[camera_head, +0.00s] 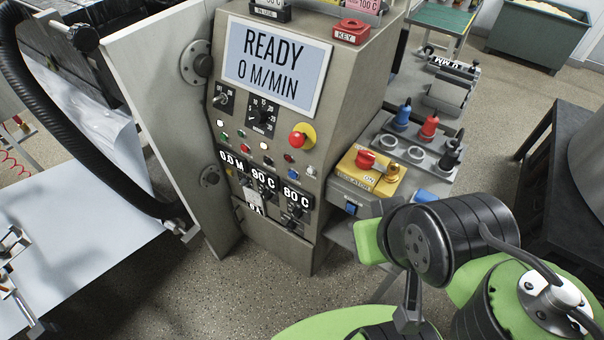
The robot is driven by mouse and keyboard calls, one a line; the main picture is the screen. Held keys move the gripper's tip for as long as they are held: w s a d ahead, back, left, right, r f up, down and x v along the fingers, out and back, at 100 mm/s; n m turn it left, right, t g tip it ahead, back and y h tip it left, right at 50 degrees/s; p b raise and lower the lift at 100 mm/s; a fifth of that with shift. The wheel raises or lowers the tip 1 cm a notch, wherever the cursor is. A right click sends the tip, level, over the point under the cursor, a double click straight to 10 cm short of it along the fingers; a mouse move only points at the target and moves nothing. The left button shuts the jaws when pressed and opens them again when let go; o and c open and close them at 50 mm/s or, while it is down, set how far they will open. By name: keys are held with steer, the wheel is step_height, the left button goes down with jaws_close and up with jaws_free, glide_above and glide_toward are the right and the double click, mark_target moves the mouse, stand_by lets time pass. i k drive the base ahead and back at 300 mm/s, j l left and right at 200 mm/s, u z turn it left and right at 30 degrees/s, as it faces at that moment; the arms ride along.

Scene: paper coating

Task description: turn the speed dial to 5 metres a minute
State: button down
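The speed dial (261,115) is a small black knob on a dark numbered plate, on the upper part of the control cabinet's sloping front. Its scale shows numbers around the knob and a label below it. The knob's pointer is too small to read surely. The display (274,64) above it reads "READY 0 M/MIN". My arm, green and black, is folded at the lower right, well apart from the dial. My gripper's fingertips cannot be made out in this view.
A red emergency button (301,136) sits right of the dial, and a smaller selector (223,99) is on its left. Small lamps and readouts lie below. An isolator box (370,174) and a bottle rack (416,139) stand right of the cabinet. An open panel (160,90) flanks its left.

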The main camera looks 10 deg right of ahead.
mark_target(258, 116)
steer(key=i+j+u, duration=0.15)
steer(key=j+u, duration=0.15)
steer(key=j, duration=0.2)
steer(key=i+j+u, duration=0.3)
steer(key=j, duration=0.15)
steer(key=i+j+u, duration=0.15)
steer(key=j+u, duration=0.15)
steer(key=i+j+u, duration=0.3)
steer(key=j, duration=0.15)
